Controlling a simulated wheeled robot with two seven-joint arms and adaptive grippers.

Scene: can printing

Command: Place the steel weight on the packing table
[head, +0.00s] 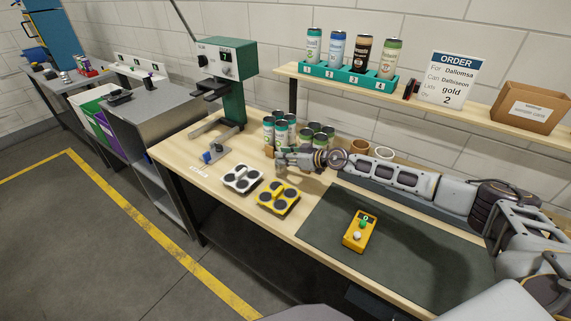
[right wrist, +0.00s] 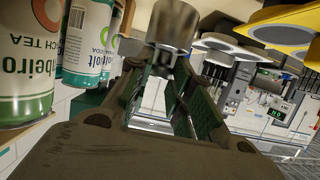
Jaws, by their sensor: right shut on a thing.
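My right gripper (head: 281,157) is over the wooden table (head: 180,150), just in front of a group of cans. In the right wrist view my right gripper (right wrist: 165,60) is shut on a shiny grey metal cylinder, the steel weight (right wrist: 172,22), at its fingertips. In the head view the weight is too small and too covered by the gripper to make out. I cannot tell from any label which table is the packing table. My left gripper is not in view.
Printed cans (head: 268,131) stand close beside my right gripper. A white tray (head: 242,179) and a yellow tray (head: 278,198) lie in front of it. A green press (head: 233,100) stands to the left. A dark mat (head: 325,225) holds a yellow button box (head: 359,232).

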